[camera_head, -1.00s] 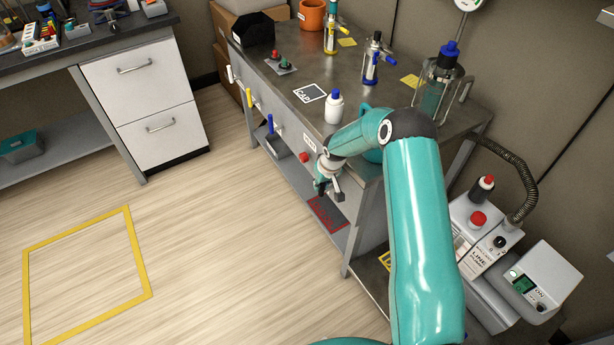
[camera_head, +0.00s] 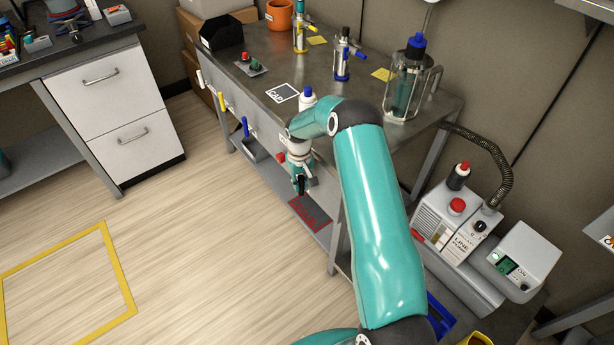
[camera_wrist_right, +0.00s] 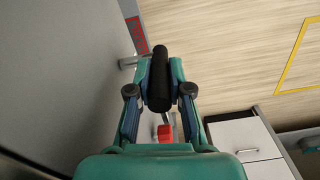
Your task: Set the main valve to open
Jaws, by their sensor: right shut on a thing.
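My right gripper (camera_head: 301,186) is low at the front of the steel bench, seen from above in the head view. In the right wrist view the right gripper (camera_wrist_right: 159,85) has its fingers on both sides of a black cylindrical handle (camera_wrist_right: 158,72) and is shut on it. I take this handle for the main valve's, but no label on it is readable. A red knob (camera_head: 281,158) is on the bench front, left of the gripper; a red part (camera_wrist_right: 165,132) shows below the handle in the wrist view. My left gripper is out of view.
The bench (camera_head: 330,75) carries bottles and a glass jar (camera_head: 404,85). Yellow (camera_head: 219,97) and blue (camera_head: 245,127) handles stick out along its front. A lower shelf has a red-marked patch (camera_head: 310,213). A pump unit (camera_head: 455,222) stands at right. The floor at left is clear.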

